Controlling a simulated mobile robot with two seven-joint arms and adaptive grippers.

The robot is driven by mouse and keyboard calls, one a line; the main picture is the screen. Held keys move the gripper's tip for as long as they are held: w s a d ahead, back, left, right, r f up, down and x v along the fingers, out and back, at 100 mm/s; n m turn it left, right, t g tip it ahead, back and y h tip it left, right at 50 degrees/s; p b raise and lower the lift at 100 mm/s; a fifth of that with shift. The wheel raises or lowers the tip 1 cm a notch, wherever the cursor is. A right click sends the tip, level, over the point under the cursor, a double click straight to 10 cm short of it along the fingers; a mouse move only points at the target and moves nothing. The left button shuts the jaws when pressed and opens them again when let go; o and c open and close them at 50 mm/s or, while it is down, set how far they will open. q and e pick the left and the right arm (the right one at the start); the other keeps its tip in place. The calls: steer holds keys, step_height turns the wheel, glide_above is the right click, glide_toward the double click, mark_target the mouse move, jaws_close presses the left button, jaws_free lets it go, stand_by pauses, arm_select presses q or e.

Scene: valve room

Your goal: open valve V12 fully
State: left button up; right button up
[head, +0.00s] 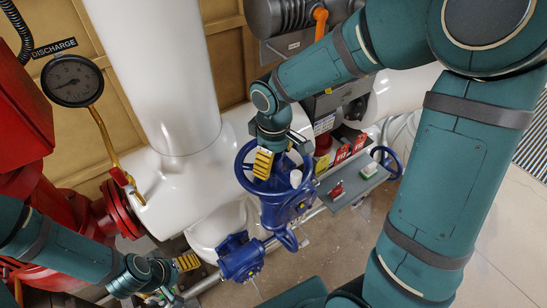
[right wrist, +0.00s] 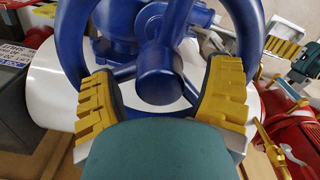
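A blue valve (head: 283,212) with a blue handwheel (head: 241,168) stands in the middle of the head view, against white pipework. No V12 label is legible to me. My right gripper (head: 273,163) is at this wheel. In the right wrist view its yellow, black-padded fingers are spread apart, with the wheel's hub (right wrist: 160,76) showing between them. The rim passes close by both fingers; I cannot tell whether they touch it. My left gripper (head: 172,280) is low at the left, away from the wheel, its yellow fingers apart and partly hidden. It also shows in the right wrist view (right wrist: 287,68).
A grey shelf (head: 353,188) holding small red and green-white items stands right of the wheel. Red tags (head: 343,154) hang behind it. Another blue handwheel (head: 398,164) is farther right. A pressure gauge (head: 72,80) and red flanged equipment stand left. Open floor lies at right.

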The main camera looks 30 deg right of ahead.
steer(key=shift+r+p, duration=2.55)
steer(key=shift+r, duration=0.7)
steer(key=shift+r, duration=0.25)
step_height(320, 180, up, 6)
steer(key=shift+f+p, duration=0.25)
steer(key=shift+p, duration=0.4)
